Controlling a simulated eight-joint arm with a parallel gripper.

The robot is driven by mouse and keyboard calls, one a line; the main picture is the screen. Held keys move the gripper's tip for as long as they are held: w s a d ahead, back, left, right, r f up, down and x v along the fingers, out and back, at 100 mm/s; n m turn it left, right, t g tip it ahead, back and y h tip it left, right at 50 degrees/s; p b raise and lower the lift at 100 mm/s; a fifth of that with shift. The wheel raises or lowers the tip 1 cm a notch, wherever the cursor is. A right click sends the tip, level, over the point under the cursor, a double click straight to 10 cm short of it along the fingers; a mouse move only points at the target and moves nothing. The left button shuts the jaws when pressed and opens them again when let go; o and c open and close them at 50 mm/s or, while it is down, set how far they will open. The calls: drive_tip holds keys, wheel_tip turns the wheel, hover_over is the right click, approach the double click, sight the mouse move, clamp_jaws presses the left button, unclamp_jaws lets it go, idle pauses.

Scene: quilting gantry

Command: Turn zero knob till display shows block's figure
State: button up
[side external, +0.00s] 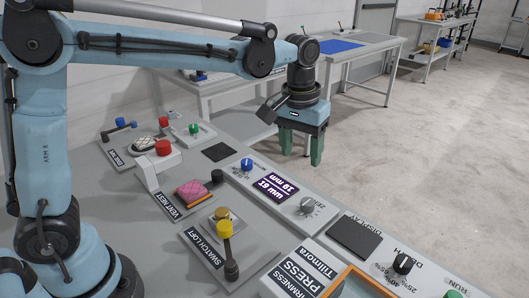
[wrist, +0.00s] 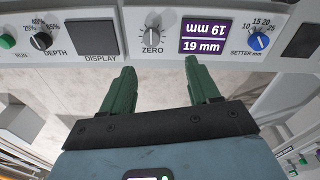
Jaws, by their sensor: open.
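The zero knob (wrist: 153,36) is a grey round knob with a pointer, on the console strip; it also shows in the side view (side external: 307,205). A dark blank panel (wrist: 97,37), labelled DISPLAY, is on the knob's other side. My gripper (wrist: 160,68) is open and empty, its green fingers apart from the knob. In the side view my gripper (side external: 300,155) hangs beyond the strip. I cannot make out a block with a figure.
A blue setter knob (wrist: 258,41) and a depth knob (wrist: 55,32) flank the row. The swatch loft plate (side external: 262,252) carries a yellow-topped lever (side external: 226,230). Bare floor lies beyond the console.

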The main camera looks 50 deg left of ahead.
sight(308, 201)
drive_tip(key=shift+g, duration=0.5)
drive_tip(key=f, duration=0.4)
drive_tip(key=w+d+f, duration=0.1)
drive_tip(key=f, duration=0.4)
drive_tip(key=d+f, duration=0.1)
drive_tip(key=f, duration=0.3)
drive_tip(key=shift+w+f, duration=0.35)
drive_tip(key=shift+w, duration=0.05)
drive_tip(key=c, duration=1)
drive_tip(key=shift+c, duration=0.2)
drive_tip(key=shift+m, duration=2.7)
